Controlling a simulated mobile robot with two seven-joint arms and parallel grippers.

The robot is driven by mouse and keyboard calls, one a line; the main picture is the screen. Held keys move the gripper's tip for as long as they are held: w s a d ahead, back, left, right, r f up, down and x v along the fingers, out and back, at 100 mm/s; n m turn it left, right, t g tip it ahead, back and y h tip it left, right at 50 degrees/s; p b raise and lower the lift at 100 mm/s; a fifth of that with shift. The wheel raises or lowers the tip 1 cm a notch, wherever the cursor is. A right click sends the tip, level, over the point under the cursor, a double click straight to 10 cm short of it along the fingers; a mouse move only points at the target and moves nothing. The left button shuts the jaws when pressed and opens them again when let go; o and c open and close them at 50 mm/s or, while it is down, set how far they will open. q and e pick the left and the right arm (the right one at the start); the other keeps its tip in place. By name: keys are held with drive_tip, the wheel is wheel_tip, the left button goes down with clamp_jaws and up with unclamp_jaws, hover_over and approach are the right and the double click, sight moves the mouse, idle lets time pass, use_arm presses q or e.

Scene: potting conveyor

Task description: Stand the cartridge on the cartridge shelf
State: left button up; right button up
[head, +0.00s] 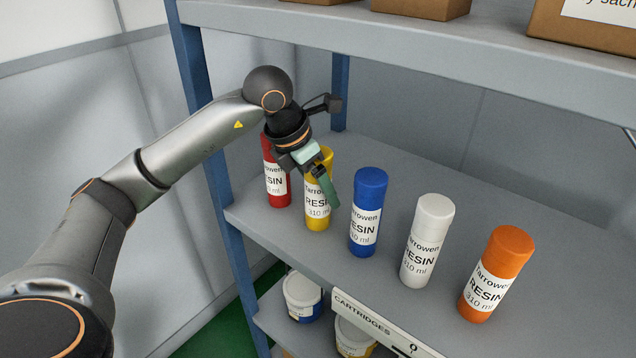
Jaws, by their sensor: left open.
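Several resin cartridges stand upright in a row on the cartridge shelf (500,225): red (278,187), yellow (318,212), blue (366,213), white (427,238) and orange (495,274). Each has a white "Tarrowen RESIN 310 ml" label. My left gripper (320,178) is open at the yellow cartridge, pointing down. One green finger shows on the yellow cartridge's right side, towards the blue one; the other finger is mostly hidden. The gripper covers part of the yellow cartridge's top and some of the red one. I cannot tell whether the finger touches the yellow cartridge. My right gripper is out of view.
A "CARTRIDGES" sign (385,327) is on the shelf's front edge. A blue post (215,165) stands at the left. An upper shelf (420,42) with cardboard boxes (585,22) hangs above. White tubs (303,294) are below. The shelf is free behind the row.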

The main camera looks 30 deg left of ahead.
use_arm(q)
drive_tip(key=s+a+r+b, duration=0.3)
drive_tip(key=s+a+b, duration=0.1)
drive_tip(key=s, duration=0.8)
drive_tip(key=shift+a, duration=0.5)
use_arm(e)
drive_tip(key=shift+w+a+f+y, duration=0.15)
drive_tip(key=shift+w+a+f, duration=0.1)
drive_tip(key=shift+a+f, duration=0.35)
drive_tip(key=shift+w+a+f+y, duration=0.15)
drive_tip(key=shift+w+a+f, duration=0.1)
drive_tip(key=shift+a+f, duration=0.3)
use_arm(q)
drive_tip(key=shift+s, duration=0.1)
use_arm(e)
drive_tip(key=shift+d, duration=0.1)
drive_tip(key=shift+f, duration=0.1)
